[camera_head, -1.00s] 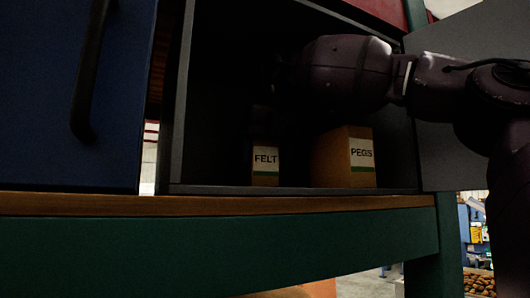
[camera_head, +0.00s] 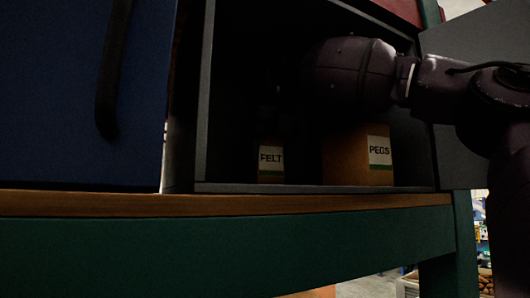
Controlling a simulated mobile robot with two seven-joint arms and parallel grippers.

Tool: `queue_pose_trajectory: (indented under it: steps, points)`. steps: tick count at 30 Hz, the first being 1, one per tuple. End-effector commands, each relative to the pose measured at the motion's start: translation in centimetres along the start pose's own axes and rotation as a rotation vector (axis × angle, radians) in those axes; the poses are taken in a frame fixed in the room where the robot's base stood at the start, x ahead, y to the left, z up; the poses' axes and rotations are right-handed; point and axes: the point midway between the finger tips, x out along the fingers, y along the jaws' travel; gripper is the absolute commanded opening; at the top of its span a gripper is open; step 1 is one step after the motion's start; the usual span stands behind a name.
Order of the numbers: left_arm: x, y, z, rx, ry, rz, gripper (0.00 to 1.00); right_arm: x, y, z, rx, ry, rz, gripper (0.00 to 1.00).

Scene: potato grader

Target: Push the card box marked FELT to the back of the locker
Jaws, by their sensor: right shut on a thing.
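The card box marked FELT (camera_head: 271,158) stands upright on the locker floor, a small brown box with a white label and a green band. My right arm reaches into the locker (camera_head: 318,189) from the right. My right gripper (camera_head: 269,118) is a dark shape at the top of the FELT box, shut on it; its fingers are nearly lost in shadow. The upper part of the box is also dark. My left gripper is not in view.
A larger brown box marked PEGS (camera_head: 380,152) stands to the right of FELT, with a gap between them, below my right arm. A blue door (camera_head: 60,90) with a dark handle is at left. The locker's back is in deep shadow.

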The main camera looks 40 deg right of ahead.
Motion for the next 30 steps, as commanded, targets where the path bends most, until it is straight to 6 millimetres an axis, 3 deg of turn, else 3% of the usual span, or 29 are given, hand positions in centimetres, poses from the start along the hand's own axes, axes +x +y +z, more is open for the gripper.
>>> queue_pose_trajectory:
  steps: [13,14,19,30]
  points:
    - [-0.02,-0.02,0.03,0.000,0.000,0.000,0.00,0.02,-0.63,0.05,0.002,0.000,0.000,0.33]
    - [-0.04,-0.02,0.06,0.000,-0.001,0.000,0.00,0.02,-0.63,0.05,0.002,0.000,0.000,0.67]
    - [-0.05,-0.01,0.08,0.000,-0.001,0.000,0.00,0.02,-0.61,0.04,0.001,0.000,0.000,0.93]
    - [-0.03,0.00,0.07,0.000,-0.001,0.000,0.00,-0.41,-0.71,-0.06,0.002,-0.001,0.000,0.93]
